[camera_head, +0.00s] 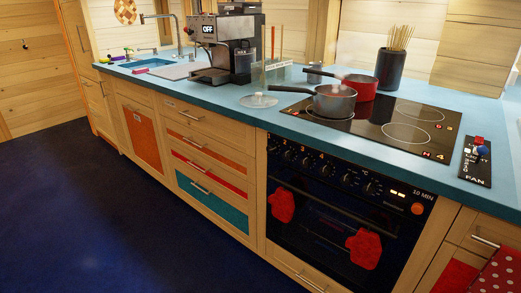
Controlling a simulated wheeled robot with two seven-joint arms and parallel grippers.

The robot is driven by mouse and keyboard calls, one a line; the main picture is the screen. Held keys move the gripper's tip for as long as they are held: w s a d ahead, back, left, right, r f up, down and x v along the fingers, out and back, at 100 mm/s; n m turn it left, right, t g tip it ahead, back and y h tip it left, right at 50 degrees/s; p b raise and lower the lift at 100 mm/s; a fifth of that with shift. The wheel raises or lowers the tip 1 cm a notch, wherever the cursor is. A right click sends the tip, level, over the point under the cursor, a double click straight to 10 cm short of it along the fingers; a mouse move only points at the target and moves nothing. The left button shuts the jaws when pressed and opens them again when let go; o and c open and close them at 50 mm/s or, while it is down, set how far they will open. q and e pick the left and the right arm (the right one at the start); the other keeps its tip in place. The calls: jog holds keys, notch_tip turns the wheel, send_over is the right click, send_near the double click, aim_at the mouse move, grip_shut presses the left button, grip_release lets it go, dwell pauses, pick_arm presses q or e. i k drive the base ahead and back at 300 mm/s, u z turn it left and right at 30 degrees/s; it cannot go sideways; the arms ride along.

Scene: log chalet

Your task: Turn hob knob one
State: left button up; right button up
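A row of small dark hob knobs runs along the top of the black oven front (330,215), below the worktop edge. The leftmost visible knob (273,148) sits near the oven's left edge, with more knobs to its right. Small orange marks show above some of them; I cannot clearly read which one is marked one. The knobs' turn positions are too small to tell. The black hob (375,128) lies above, with a grey saucepan (334,102) and a red pan (362,86) on its left part. Neither gripper is in view.
Red oven mitts (283,204) hang on the oven front. A fan and light panel (476,165) is at the worktop's right. A coffee machine (228,50) and utensil pot (389,70) stand behind. The dark blue floor (110,220) is clear.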

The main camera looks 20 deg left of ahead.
aim_at(271, 149)
jog(key=u, duration=2)
jog(key=i, duration=3.35)
jog(key=z, duration=2.7)
